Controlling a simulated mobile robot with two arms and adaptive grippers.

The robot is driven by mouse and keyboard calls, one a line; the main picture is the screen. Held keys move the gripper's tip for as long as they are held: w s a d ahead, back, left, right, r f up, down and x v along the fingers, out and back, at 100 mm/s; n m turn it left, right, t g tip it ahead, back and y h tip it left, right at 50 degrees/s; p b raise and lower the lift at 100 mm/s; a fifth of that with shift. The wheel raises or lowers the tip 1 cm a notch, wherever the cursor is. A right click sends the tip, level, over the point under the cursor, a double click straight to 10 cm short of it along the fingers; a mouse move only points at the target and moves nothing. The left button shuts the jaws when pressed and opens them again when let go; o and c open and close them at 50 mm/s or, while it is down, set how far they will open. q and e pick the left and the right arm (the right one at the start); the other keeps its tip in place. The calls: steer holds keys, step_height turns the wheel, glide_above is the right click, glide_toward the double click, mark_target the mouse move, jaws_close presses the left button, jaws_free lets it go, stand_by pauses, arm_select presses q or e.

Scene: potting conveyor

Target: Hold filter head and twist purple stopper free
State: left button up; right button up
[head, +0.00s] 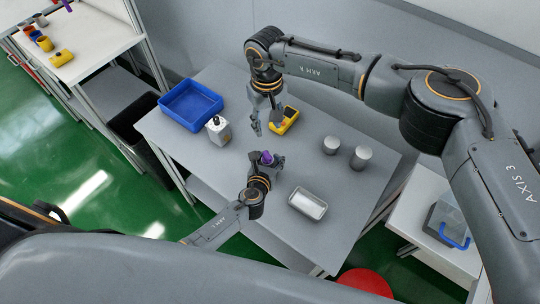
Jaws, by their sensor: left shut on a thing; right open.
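The purple stopper (267,157) shows in the head view near the middle of the table, at the fingers of my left gripper (270,163). My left gripper is the lower one and is shut on the filter head, which its fingers mostly hide. The stopper is at the top of the held piece. My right gripper (266,124) is open and empty. It points down above and behind the stopper, apart from it, just left of the yellow bin.
On the grey table (240,176) stand a blue tray (170,101), a white dark-topped bottle (218,133), a yellow bin (291,126), two grey cylinders (330,146) (361,158) and a white tray (307,206). A red round object (365,284) lies below the front edge.

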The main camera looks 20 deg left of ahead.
steer(key=shift+o, duration=0.2)
steer(key=s+a+f+m+g+y, duration=0.3)
steer(key=s+a+m+g+y, duration=0.15)
steer(key=s+m+y, duration=0.7)
steer(key=w+r+m+t+y, duration=0.25)
steer(key=m+t+y, duration=0.25)
steer(key=m, duration=0.4)
steer(key=m+t+h, duration=0.7)
steer(key=m+t, duration=0.2)
steer(key=m, duration=0.7)
glide_toward(267, 153)
steer(key=x, duration=0.9)
steer(key=shift+a, duration=0.1)
steer(key=shift+c, duration=0.4)
jaws_close()
